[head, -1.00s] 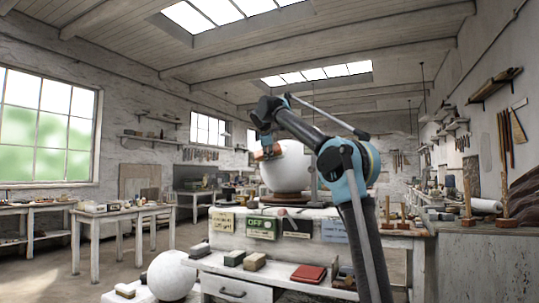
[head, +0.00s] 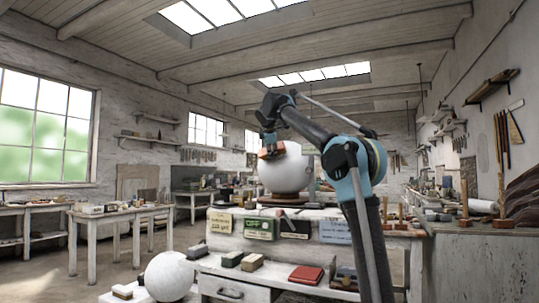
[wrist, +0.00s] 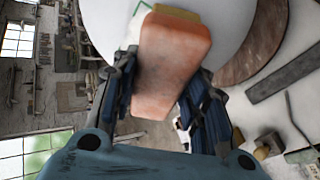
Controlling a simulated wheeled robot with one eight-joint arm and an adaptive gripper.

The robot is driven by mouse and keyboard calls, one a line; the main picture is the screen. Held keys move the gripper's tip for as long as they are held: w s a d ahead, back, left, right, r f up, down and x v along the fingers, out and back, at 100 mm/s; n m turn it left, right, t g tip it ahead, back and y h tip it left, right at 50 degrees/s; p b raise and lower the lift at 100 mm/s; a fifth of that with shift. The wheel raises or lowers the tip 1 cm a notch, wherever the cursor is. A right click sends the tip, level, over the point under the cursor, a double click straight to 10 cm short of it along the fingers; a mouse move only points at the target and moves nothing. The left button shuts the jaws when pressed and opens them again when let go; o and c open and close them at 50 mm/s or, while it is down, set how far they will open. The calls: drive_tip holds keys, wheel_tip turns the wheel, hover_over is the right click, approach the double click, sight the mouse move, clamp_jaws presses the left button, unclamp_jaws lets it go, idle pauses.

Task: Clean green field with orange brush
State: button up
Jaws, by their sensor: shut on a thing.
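My gripper (wrist: 158,95) is shut on the orange brush (wrist: 172,62), with a dark finger on each side of it. In the head view the brush (head: 272,150) is at the upper left of the large white sphere (head: 285,175) and overlaps it; contact is hard to tell. A yellow-green patch (wrist: 186,14) shows past the brush's far end in the wrist view; I cannot tell whether it belongs to the sphere or the brush.
The sphere stands on a round brown base (head: 285,200) on a white workbench. Cards, including a green one (head: 261,227), hang on the bench's front. Below are blocks, a red book (head: 306,274) and a smaller white sphere (head: 169,276). A grey bar (wrist: 283,80) lies beside the base.

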sight(266, 150)
drive_tip(key=shift+s+d+r, duration=0.15)
drive_tip(key=shift+d, duration=0.35)
drive_tip(key=shift+w+a+f, duration=0.2)
drive_tip(key=shift+a, duration=0.5)
drive_tip(key=shift+w+a+f, duration=0.25)
drive_tip(key=shift+a, duration=0.4)
drive_tip(key=shift+w+a+f, duration=0.2)
drive_tip(key=shift+a, duration=0.5)
drive_tip(key=shift+d, duration=0.1)
drive_tip(key=shift+s+d+r, duration=0.65)
drive_tip(key=shift+s, duration=0.25)
drive_tip(key=shift+w+d+f, duration=0.25)
drive_tip(key=shift+w+f, duration=0.05)
drive_tip(key=shift+w, duration=0.3)
